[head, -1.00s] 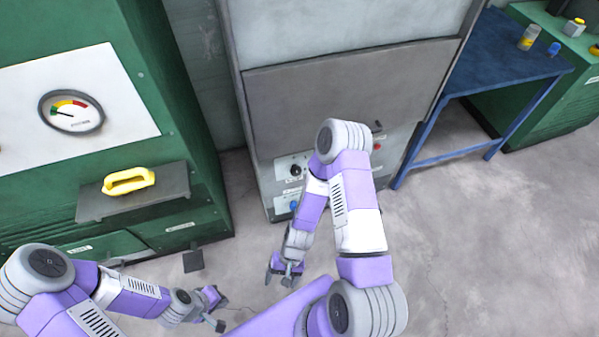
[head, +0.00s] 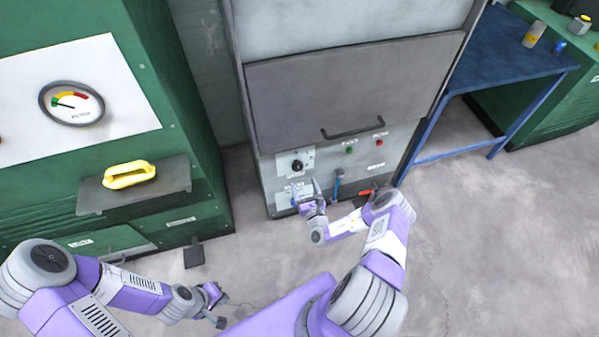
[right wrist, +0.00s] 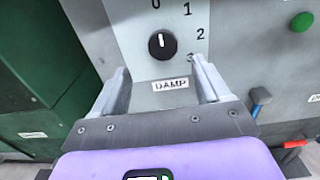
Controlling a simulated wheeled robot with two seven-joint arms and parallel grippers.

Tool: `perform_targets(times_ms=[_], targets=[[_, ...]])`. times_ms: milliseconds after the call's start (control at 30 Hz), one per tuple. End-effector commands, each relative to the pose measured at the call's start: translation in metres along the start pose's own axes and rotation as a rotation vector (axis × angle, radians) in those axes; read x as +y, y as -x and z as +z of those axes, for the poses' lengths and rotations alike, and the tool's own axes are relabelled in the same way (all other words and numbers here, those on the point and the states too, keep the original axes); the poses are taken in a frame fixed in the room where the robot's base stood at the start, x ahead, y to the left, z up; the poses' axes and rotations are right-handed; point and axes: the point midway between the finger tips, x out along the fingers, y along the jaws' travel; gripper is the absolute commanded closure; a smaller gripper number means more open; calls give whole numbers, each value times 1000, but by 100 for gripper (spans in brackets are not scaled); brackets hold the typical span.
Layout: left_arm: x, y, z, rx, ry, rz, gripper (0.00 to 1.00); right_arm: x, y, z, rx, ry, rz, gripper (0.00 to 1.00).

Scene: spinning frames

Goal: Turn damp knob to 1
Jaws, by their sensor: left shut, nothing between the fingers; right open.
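The damp knob (head: 298,166) is a round black knob on a pale plate low on the grey cabinet. In the right wrist view the knob (right wrist: 162,45) has a white pointer mark aimed up, towards 0. The numbers 0 to 3 curve from above it down its right side, and a DAMP label (right wrist: 170,85) sits below. My right gripper (head: 305,187) is open and empty in front of the panel, just below the knob. In the right wrist view its fingers (right wrist: 162,76) straddle the label. My left gripper (head: 217,306) is shut and empty, low over the floor.
Right of the knob are a green button (head: 349,150), a red button (head: 379,142), a blue lever (head: 337,183) and a red handle (head: 367,192). A dark bar handle (head: 352,131) juts out above. A green machine (head: 195,120) stands left, a blue table (head: 510,50) right.

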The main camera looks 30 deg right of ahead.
Motion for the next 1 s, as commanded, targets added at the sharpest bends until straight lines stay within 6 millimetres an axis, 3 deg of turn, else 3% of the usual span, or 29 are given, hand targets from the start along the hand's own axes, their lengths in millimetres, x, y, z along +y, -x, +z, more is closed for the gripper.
perform_targets(times_ms=[500,867,1000], targets=[[-9,-23,-1,0,0,0,100,-4,-68,-2,-2,0,-16,24],[-9,-24,-1,0,0,0,100,-4,-74,0,0,-1,-15,24],[-9,-24,-1,0,0,0,100,-4,-74,0,0,-1,-14,44]])
